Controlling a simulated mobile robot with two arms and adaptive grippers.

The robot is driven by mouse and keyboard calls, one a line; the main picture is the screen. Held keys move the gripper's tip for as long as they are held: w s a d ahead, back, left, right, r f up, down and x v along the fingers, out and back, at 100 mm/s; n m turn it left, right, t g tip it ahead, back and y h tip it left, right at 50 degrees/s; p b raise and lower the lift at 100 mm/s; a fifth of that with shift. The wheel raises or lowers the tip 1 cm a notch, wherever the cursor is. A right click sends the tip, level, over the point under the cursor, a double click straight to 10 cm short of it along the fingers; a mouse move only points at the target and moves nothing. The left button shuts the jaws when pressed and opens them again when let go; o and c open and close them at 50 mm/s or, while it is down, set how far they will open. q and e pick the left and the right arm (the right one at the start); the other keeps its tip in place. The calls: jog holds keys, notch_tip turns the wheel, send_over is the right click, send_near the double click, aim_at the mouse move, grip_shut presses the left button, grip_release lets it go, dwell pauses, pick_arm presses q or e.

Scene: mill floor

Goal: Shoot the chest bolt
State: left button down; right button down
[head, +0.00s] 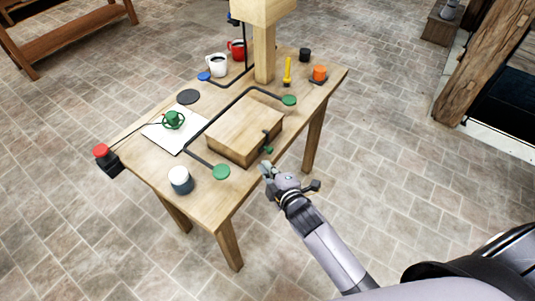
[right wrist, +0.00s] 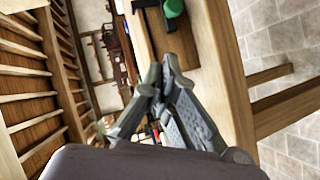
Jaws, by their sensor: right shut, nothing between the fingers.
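The chest is a closed wooden box (head: 240,126) on the table. Its bolt is a dark bar (head: 266,135) with a green knob (head: 269,150) on the side facing my right arm. In the right wrist view the green knob (right wrist: 172,8) shows at the top edge, beyond my fingertips. My right gripper (head: 266,168) is shut and empty, near the table edge just below the knob in the head view and apart from it. It also fills the middle of the right wrist view (right wrist: 161,72). I cannot tell how far the bolt is slid. My left gripper is not in view.
Table (head: 205,205) also holds a long black bar with green pads (head: 221,172), a wooden post (head: 264,55), mugs (head: 217,65), a dark-and-white cup (head: 181,181), an orange item (head: 319,73) and a green object on a white sheet (head: 160,140). Floor right of the table is clear.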

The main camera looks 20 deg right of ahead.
aim_at(268, 150)
jog(key=w+f, duration=0.1)
jog(key=w, duration=0.1)
jog(key=w+d+f, duration=0.1)
jog(key=w, duration=0.1)
jog(key=w+d+f+p, duration=0.1)
jog(key=w, duration=0.1)
jog(key=shift+w, duration=0.15)
jog(key=w+d, duration=0.2)
jog(key=d, duration=0.1)
jog(key=shift+w+d, duration=0.15)
jog(key=shift+w, duration=0.15)
jog(key=shift+s, duration=0.1)
jog(key=shift+r, duration=0.1)
